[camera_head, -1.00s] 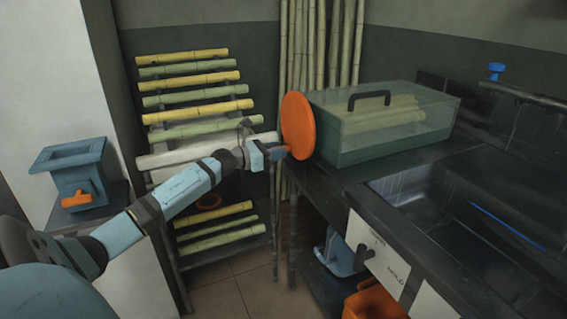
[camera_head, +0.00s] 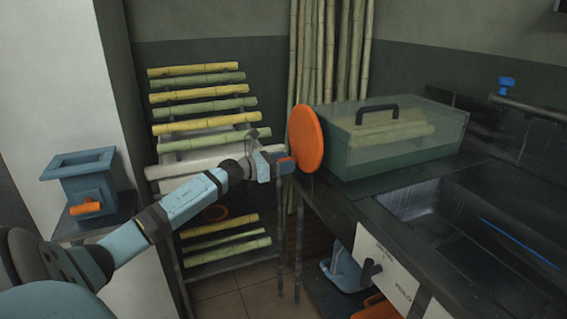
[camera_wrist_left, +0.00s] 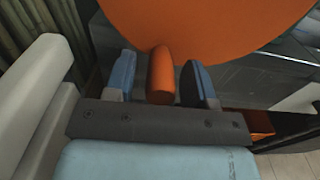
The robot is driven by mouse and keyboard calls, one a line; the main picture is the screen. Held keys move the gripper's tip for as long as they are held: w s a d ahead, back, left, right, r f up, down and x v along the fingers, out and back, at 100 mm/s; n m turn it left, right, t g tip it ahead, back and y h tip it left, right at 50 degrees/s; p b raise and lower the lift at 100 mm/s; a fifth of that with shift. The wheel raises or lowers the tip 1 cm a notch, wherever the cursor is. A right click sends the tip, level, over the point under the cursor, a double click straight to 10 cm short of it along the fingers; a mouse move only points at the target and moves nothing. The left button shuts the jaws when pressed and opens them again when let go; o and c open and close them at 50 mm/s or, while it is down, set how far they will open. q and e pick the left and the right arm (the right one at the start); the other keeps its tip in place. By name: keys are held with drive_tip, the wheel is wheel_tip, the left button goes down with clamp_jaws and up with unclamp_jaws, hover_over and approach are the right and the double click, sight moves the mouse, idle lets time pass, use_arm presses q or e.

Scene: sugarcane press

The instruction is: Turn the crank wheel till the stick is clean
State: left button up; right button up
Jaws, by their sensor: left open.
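The crank wheel (camera_head: 306,137) is an orange disc at the left end of the press, a green box with a clear cover (camera_head: 400,137). Pale green sticks (camera_head: 390,135) show through the cover; I cannot tell how clean they are. My left gripper (camera_head: 284,163) is at the lower left of the wheel. In the left wrist view the wheel (camera_wrist_left: 205,25) fills the top, and its orange handle (camera_wrist_left: 161,72) stands between the two blue fingers of the open left gripper (camera_wrist_left: 159,80), with gaps visible on both sides. My right gripper is out of view.
A rack of yellow and green canes (camera_head: 205,115) stands behind my left arm. A blue device with an orange spout (camera_head: 85,180) stands at the left.

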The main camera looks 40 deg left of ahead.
use_arm(q)
drive_tip(key=p+v, duration=0.1)
drive_tip(key=v, duration=0.6)
drive_tip(key=shift+s+p, duration=0.2)
drive_tip(key=shift+p, duration=0.15)
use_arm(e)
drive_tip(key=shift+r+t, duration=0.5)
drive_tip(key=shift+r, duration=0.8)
use_arm(q)
drive_tip(key=shift+a, duration=0.1)
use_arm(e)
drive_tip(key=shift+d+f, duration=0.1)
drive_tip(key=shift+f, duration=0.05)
